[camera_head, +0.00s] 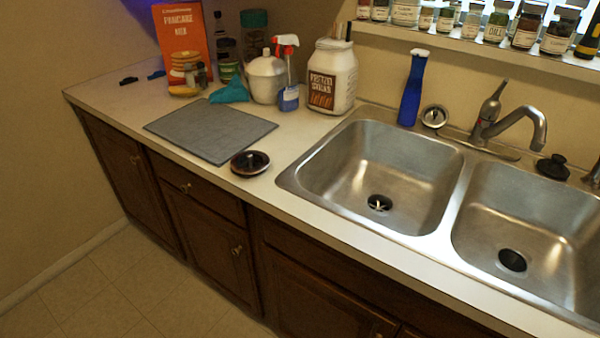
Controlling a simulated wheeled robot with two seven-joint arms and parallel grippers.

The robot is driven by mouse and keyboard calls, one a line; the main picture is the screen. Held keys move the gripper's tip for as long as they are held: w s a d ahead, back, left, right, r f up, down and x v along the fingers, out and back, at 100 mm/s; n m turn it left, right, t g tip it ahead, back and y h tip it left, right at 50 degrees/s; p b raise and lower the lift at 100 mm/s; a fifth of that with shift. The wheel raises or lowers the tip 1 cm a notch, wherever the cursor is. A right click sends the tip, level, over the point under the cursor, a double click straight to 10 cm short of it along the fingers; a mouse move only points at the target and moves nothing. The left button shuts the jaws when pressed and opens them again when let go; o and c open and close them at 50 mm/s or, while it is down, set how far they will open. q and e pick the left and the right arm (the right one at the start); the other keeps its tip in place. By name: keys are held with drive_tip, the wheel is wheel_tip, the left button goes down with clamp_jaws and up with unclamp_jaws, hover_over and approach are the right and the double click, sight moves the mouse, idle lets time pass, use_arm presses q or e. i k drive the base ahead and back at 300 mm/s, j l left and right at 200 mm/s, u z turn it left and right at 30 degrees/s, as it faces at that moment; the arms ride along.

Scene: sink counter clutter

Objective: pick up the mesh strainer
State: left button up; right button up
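No long-handled mesh strainer shows. A small round metal piece that looks like a sink strainer (434,116) rests on the sink's back rim, beside the blue bottle. A dark round piece with a raised centre knob (250,163) lies on the counter left of the sink; it may be a strainer or a stopper. I cannot tell mesh on either. Neither of my grippers is in view.
A double steel sink (445,210) has a faucet (500,120) and a black stopper (553,167) behind it. A grey mat (210,131) lies on the counter. A blue bottle (412,90), white jar (333,78), spray bottle (288,96) and pancake box (181,40) stand behind.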

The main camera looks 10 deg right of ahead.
sight(249, 162)
drive_tip(key=i+j+z, duration=0.2)
drive_tip(key=z, duration=0.25)
drive_tip(key=i+j+z, duration=0.2)
drive_tip(key=z, duration=0.2)
